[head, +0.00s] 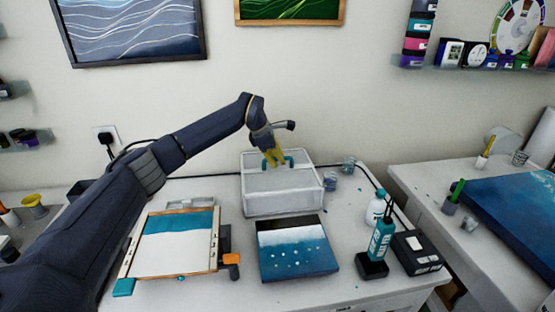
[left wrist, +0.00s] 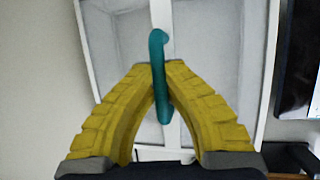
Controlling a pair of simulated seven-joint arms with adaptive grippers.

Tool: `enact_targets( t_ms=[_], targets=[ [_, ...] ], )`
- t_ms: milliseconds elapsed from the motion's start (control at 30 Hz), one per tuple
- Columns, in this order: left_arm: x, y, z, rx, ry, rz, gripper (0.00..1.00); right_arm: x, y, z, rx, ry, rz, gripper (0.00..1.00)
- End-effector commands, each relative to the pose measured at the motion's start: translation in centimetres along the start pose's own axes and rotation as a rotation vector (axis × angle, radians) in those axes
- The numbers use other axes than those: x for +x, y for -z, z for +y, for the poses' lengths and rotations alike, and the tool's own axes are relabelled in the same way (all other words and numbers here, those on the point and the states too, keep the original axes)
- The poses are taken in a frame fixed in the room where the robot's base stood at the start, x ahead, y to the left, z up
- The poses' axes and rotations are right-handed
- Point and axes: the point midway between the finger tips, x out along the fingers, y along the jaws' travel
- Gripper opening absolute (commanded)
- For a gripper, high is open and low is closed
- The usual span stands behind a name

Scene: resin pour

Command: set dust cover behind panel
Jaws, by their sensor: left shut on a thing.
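The dust cover (head: 283,205) is a clear box with white edges and a teal handle (head: 290,160) on top. It stands on the table behind the blue and white panel (head: 297,248). My left gripper (head: 275,158) has yellow fingers and is shut on the handle. In the left wrist view the fingertips (left wrist: 161,90) meet around the teal handle, with the white-framed cover (left wrist: 215,45) beyond. Whether the cover's base touches the table all round I cannot tell. My right gripper is not in view.
A second table (head: 410,178) is further right.

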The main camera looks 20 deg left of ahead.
Motion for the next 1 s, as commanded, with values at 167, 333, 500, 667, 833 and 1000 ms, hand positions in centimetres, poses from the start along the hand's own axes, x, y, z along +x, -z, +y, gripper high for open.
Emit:
enact_targets(
  t_ms=[167,333,500,667,833,1000],
  targets=[
    [0.1,0.0,0.0,0.000,-0.001,-0.001,0.15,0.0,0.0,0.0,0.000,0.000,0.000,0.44],
    [0.1,0.1,0.0,0.000,0.000,0.000,0.35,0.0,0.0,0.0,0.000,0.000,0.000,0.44],
    [0.1,0.1,0.0,0.000,0.000,0.000,0.35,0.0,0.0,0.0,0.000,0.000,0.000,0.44],
    [-0.2,0.1,0.0,0.000,-0.001,0.000,0.35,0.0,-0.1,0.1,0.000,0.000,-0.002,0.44],
    [-2.2,0.1,0.1,0.001,-0.002,0.000,0.35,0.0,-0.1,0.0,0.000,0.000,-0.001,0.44],
    [-5.2,0.1,0.1,0.001,-0.003,-0.001,0.35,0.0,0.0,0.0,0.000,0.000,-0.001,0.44]
  ],
)
